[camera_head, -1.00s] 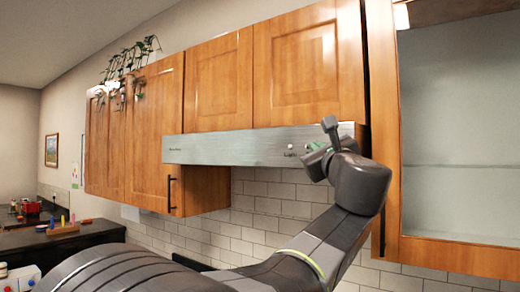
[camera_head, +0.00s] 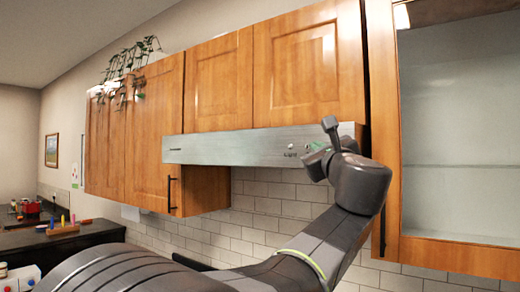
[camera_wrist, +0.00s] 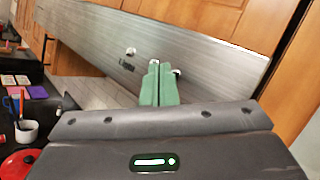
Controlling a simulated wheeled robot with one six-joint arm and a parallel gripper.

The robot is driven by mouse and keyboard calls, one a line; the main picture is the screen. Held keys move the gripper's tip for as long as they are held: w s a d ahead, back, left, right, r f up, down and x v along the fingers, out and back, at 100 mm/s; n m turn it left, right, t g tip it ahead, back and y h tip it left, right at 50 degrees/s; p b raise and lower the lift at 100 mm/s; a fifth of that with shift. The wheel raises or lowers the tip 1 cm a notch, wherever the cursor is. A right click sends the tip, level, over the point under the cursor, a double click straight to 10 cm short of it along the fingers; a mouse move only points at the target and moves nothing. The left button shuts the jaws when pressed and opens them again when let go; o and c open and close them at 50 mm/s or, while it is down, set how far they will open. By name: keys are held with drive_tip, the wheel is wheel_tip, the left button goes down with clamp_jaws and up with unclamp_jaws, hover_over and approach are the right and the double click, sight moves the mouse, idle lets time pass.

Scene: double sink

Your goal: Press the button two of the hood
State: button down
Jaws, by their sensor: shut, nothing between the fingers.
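The range hood (camera_head: 225,149) is a long brushed-metal front under the wooden cabinets; it also crosses the wrist view (camera_wrist: 195,38). One small round silver button (camera_wrist: 130,51) sticks out of its front, left of my fingers in the wrist view, with a small dark label below it. It is small in the head view (camera_head: 290,147). Another shiny knob (camera_wrist: 177,71) shows just right of my fingertips, partly hidden by them. My gripper (camera_wrist: 159,66) has green fingers, shut and empty, with tips at the hood front near that knob. Whether they touch it I cannot tell.
Closed wooden cabinets (camera_head: 308,65) are above the hood, and a glass-fronted cabinet (camera_head: 460,150) stands to the right of my arm. A cup with pens (camera_wrist: 25,131) and a red pot lid (camera_wrist: 20,164) are at lower left in the wrist view.

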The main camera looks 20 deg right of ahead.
drive_tip(key=shift+w+d, duration=0.1)
drive_tip(key=shift+w+d, duration=0.2)
drive_tip(key=shift+d, duration=0.1)
drive_tip(key=shift+w+d, duration=0.1)
idle(0.5)
drive_tip(key=shift+b, duration=0.35)
drive_tip(key=shift+s+a+b, duration=0.3)
drive_tip(key=shift+s+a, duration=0.1)
drive_tip(key=shift+a, duration=0.1)
drive_tip(key=s+a+b, duration=0.1)
drive_tip(key=s+a, duration=0.1)
drive_tip(key=s+a+b, duration=0.1)
drive_tip(key=s+a, duration=0.1)
drive_tip(key=shift+a, duration=0.25)
